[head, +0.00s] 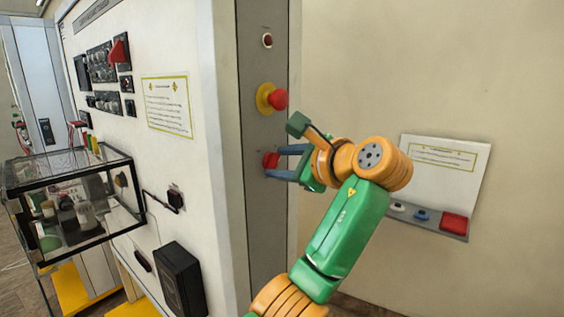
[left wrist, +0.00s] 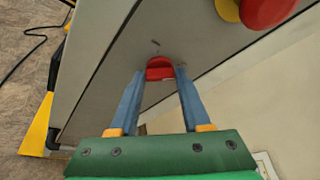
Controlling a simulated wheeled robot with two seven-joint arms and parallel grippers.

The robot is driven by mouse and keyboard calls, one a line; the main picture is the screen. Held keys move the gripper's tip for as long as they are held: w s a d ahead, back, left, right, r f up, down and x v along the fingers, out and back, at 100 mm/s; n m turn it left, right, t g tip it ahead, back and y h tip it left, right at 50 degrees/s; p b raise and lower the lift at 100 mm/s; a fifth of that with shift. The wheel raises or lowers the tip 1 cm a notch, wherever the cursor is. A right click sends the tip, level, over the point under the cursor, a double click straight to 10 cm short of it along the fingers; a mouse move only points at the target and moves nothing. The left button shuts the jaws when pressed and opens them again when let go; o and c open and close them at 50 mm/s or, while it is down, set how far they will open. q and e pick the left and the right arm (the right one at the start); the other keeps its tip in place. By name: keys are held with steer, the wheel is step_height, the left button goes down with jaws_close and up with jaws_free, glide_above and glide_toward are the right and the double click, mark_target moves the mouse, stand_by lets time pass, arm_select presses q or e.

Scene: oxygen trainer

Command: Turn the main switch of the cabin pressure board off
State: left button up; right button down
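A red knob (head: 270,160), which looks like the main switch, sits low on the narrow grey side panel (head: 266,215). It also shows in the left wrist view (left wrist: 159,68), small marks beside it. My left gripper (head: 286,162) reaches it from the right with two blue fingers. In the left wrist view the fingertips (left wrist: 160,76) stand one on each side of the knob, spread, with a narrow gap; contact is not clear. The knob's exact turn position is hard to read. My right gripper is not in view.
A red mushroom button on a yellow base (head: 272,98) is just above the knob, with a small red round button (head: 267,40) higher. A glass case (head: 75,195) stands left. A wall shelf (head: 430,222) with a sign is at right.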

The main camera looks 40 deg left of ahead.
arm_select(q)
jaws_close()
steer(key=shift+f+n+b, duration=0.3)
steer(key=shift+b, duration=0.5)
steer(key=n+t+b, duration=0.1)
steer(key=n+b, duration=0.1)
steer(key=n+t+y+b, duration=0.1)
steer(key=n+b, duration=0.1)
steer(key=b, duration=0.1)
steer(key=shift+s+f, duration=0.1)
steer(key=shift+f, duration=0.2)
steer(key=shift+n+t+y+b, duration=0.4)
steer(key=shift+n+y+b, duration=0.2)
steer(key=shift+n+b, duration=0.6)
steer(key=n+y+b, duration=0.1)
steer(key=n+b, duration=0.1)
steer(key=n, duration=0.2)
steer(key=shift+y, duration=0.3)
steer(key=n+y, duration=0.1)
steer(key=n, duration=0.2)
steer(key=shift+b, duration=0.3)
steer(key=shift+n+g+y, duration=0.3)
steer(key=shift+n+y, duration=0.3)
steer(key=shift+n, duration=0.8)
